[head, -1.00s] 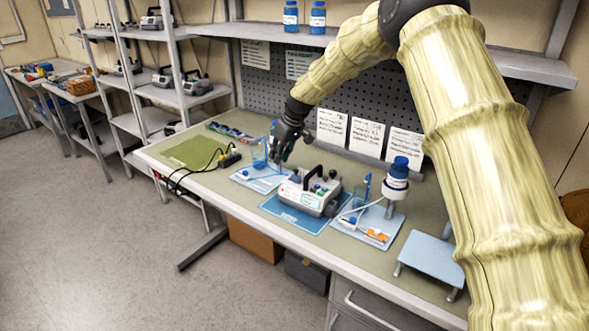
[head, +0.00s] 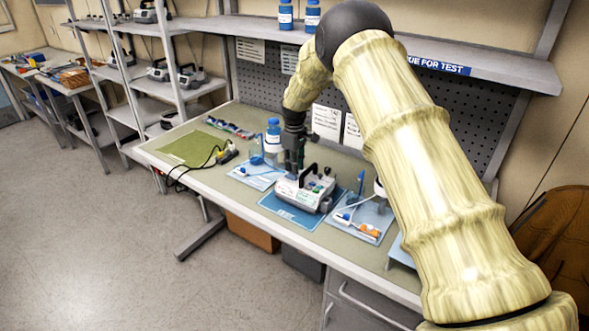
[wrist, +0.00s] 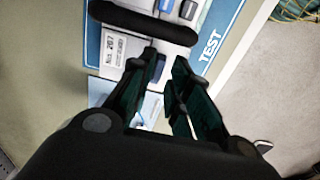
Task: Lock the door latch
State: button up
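The white infusion pump (head: 306,196) with a black carry handle sits on a blue mat (head: 283,212) on the bench. My gripper (head: 292,166) points down over the pump's left end. In the wrist view, my gripper (wrist: 166,59) has its two dark fingers apart with nothing held between them. I cannot make out the door latch or tell whether a finger touches the pump.
A blue-capped bottle (head: 272,136) stands behind my gripper on the left. A right-hand tray (head: 367,222) holds tubing and an orange-tipped item. A green mat (head: 194,148) and a dark cable (head: 195,172) lie at left. The bench front is mostly clear.

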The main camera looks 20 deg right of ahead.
aim_at(294, 175)
jog(key=shift+f+p, duration=0.5)
jog(key=shift+f, duration=1.3)
grip_shut()
